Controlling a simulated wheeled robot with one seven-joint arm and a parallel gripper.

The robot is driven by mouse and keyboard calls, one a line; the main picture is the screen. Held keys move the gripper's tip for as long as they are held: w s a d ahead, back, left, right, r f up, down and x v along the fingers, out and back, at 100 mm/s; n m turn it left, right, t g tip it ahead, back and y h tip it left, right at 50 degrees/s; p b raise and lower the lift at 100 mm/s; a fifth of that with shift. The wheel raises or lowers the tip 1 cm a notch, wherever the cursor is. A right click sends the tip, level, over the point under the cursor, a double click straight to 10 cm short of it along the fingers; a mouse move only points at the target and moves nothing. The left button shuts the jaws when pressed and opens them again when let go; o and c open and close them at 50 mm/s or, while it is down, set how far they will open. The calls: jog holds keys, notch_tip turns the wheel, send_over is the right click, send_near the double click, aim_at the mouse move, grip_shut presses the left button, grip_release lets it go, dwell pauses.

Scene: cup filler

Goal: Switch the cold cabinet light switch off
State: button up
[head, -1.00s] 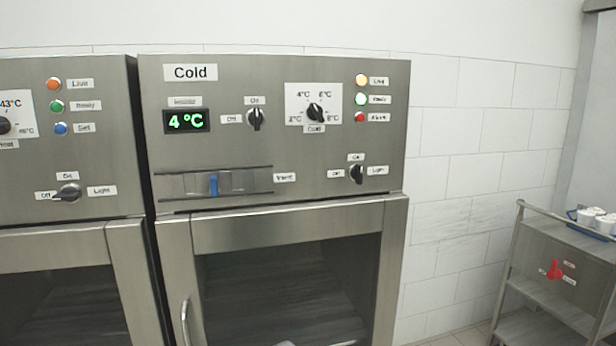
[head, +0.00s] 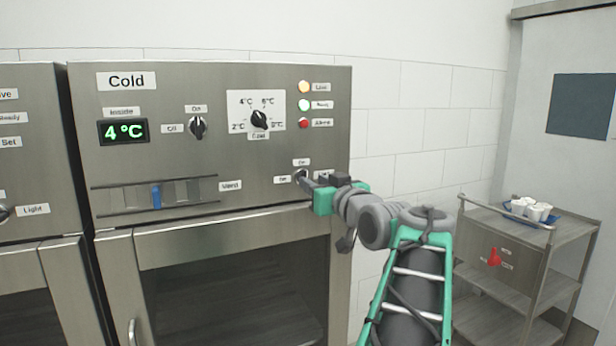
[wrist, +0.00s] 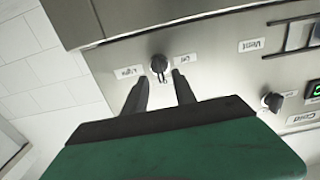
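The cold cabinet (head: 250,85) has a steel front panel with a "Cold" label. Its light switch (head: 299,175) is a small black knob at the panel's lower right, partly hidden by my gripper in the head view. In the wrist view, which is upside down, the knob (wrist: 158,65) sits between "Light" and "Off" labels, with its pointer toward the picture's bottom, the panel's top. My gripper (wrist: 160,85) is open, its two dark fingers spaced to either side of the knob. The tips look close to it; contact cannot be told. The gripper also shows in the head view (head: 316,180).
Another black knob (head: 197,127) and a temperature dial (head: 259,119) are higher on the panel. A vent slider (head: 156,196) is at lower left. A second cabinet (head: 30,180) stands left. A cart (head: 500,262) with white cups (head: 530,208) stands right.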

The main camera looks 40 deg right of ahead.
jog(key=x, duration=0.4)
jog(key=shift+p, duration=0.4)
grip_shut()
